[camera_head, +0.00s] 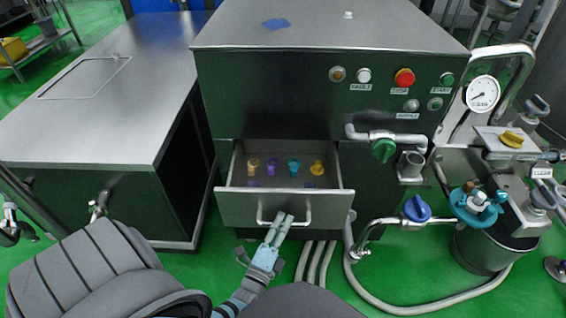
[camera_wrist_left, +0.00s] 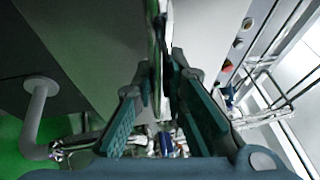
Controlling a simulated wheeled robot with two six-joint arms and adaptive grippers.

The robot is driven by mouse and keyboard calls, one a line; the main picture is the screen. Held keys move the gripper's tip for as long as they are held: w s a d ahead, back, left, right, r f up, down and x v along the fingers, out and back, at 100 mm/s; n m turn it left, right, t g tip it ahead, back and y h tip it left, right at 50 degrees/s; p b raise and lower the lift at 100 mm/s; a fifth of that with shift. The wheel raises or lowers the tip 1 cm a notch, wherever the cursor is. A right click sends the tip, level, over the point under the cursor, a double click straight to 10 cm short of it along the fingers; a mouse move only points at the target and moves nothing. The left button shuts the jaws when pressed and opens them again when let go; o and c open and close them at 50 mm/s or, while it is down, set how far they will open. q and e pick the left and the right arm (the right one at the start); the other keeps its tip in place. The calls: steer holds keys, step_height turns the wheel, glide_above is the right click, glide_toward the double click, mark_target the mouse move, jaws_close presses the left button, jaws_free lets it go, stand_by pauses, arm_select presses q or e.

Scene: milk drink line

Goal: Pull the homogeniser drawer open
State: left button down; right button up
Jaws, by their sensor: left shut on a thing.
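The homogeniser drawer (camera_head: 235,208) stands open at the front of the dark green homogeniser cabinet (camera_head: 270,90), and I see into it from above. Its steel bar handle (camera_head: 308,216) runs across the drawer front. My left gripper (camera_head: 279,222) is at the left part of this handle and shut on it. In the left wrist view the gripper's fingers (camera_wrist_left: 160,85) close around a thin bar seen nearly end-on. Inside the drawer are several small tan, purple, teal and yellow pieces (camera_head: 293,166). My right gripper is not in view.
A steel-topped cabinet (camera_head: 105,75) stands at left. Right of the drawer are a green-handled valve (camera_head: 384,150), a blue-handled valve (camera_head: 417,208) and a steel vessel (camera_head: 485,250). Hoses (camera_head: 315,262) run to the floor below the drawer. Buttons and a gauge (camera_head: 482,94) sit above.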

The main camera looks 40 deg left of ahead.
arm_select(q)
steer(key=shift+s+d, duration=0.25)
steer(key=shift+s, duration=0.1)
steer(key=c, duration=1.6)
jaws_free()
steer(key=v, duration=1.2)
